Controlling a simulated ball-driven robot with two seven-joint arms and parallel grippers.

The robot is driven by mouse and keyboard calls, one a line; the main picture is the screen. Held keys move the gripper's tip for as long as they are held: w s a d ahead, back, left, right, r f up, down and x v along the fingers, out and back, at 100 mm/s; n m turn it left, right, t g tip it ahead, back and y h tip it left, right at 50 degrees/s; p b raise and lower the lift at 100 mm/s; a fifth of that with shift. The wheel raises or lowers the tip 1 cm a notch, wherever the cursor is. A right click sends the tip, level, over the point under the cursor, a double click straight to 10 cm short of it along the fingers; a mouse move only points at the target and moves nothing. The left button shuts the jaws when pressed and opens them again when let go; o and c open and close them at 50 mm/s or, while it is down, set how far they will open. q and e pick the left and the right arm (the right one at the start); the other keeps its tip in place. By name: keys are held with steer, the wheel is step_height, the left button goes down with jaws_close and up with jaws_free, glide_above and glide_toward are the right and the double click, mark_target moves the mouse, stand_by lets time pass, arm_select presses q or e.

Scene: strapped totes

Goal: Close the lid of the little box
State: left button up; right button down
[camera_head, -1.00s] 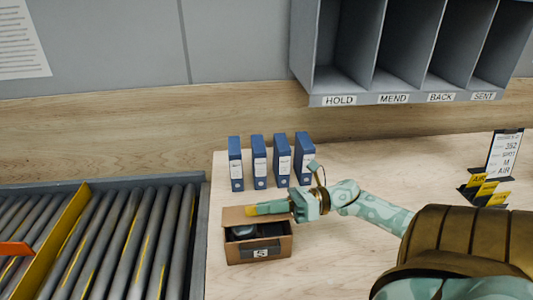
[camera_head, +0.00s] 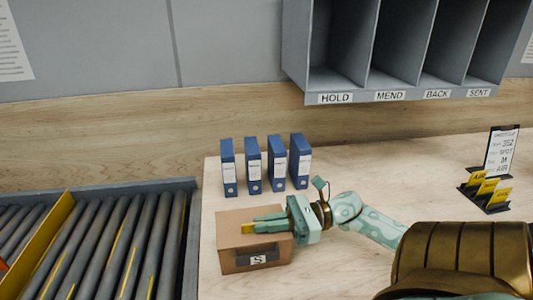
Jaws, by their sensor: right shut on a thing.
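The little box (camera_head: 230,262) is brown cardboard with a white label marked with a figure on its front. It stands on the wooden table. Its lid (camera_head: 232,219) is folded forward over the opening and hides the inside. I cannot tell whether the lid lies fully flush. My right gripper (camera_head: 256,224) comes in from the right. Its green fingers with yellow tips are shut on the lid, lying across the top of the box. My left gripper is not in view.
Several blue binders (camera_head: 252,165) stand behind the box. A roller conveyor (camera_head: 110,245) is at the left of the table. Grey pigeonholes (camera_head: 340,50) hang on the wall above. A sign with yellow cards (camera_head: 487,190) stands at the right. The table between binders and sign is clear.

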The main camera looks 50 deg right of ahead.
steer(key=shift+f, duration=0.1)
steer(key=c, duration=1.6)
jaws_free()
steer(key=v, duration=1.6)
steer(key=shift+d+b, duration=0.15)
steer(key=shift+b, duration=0.15)
